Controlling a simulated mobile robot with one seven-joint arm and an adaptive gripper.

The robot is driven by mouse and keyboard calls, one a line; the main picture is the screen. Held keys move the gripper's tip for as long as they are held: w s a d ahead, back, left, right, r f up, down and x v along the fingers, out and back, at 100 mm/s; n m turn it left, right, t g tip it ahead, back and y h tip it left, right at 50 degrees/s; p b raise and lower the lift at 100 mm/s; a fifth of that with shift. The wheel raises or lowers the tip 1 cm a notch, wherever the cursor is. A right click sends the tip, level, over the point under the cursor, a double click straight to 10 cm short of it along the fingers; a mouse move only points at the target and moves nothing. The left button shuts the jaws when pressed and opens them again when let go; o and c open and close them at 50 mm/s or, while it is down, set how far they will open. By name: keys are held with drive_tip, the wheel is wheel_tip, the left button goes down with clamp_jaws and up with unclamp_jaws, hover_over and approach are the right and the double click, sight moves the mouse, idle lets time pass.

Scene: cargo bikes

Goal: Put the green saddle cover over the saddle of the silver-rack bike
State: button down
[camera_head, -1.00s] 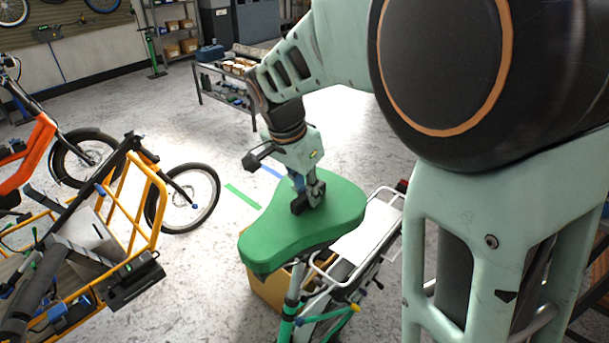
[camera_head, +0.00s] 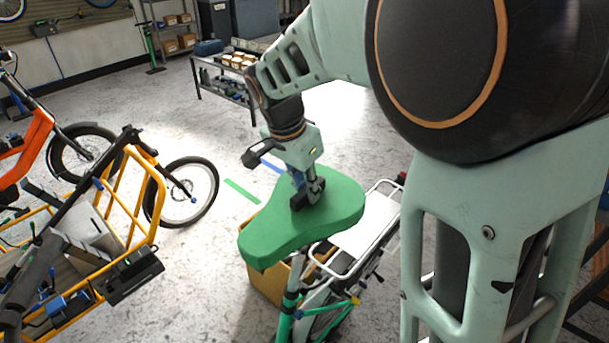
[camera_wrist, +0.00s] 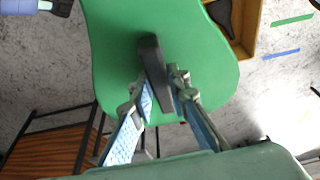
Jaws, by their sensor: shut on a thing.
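The green saddle cover (camera_head: 290,230) is broad at the back and narrow at the front. It shows close up in the wrist view (camera_wrist: 110,40). My gripper (camera_head: 308,196) is shut on the dark bar-shaped grip (camera_wrist: 154,72) on top of the cover, its fingers pointing down. The silver-rack bike (camera_head: 287,318) stands below, with a green frame and a silver rear rack (camera_head: 366,236) behind the cover. Its seat post rises under the cover. The saddle is hidden, and I cannot tell whether the cover rests on it or hangs just above.
A brown box (camera_head: 262,282) stands behind the bike. A yellow-framed cargo bike (camera_head: 150,185) and an orange bike (camera_head: 35,150) stand at left. A low metal bench (camera_head: 222,82) is at the back. The floor between is clear, with green and blue tape strips.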

sight(307, 200)
drive_tip(key=shift+f+b, duration=1.5)
drive_tip(key=shift+f, duration=0.3)
drive_tip(key=c, duration=1.8)
unclamp_jaws()
drive_tip(key=shift+r, duration=0.1)
drive_tip(key=shift+o, duration=0.2)
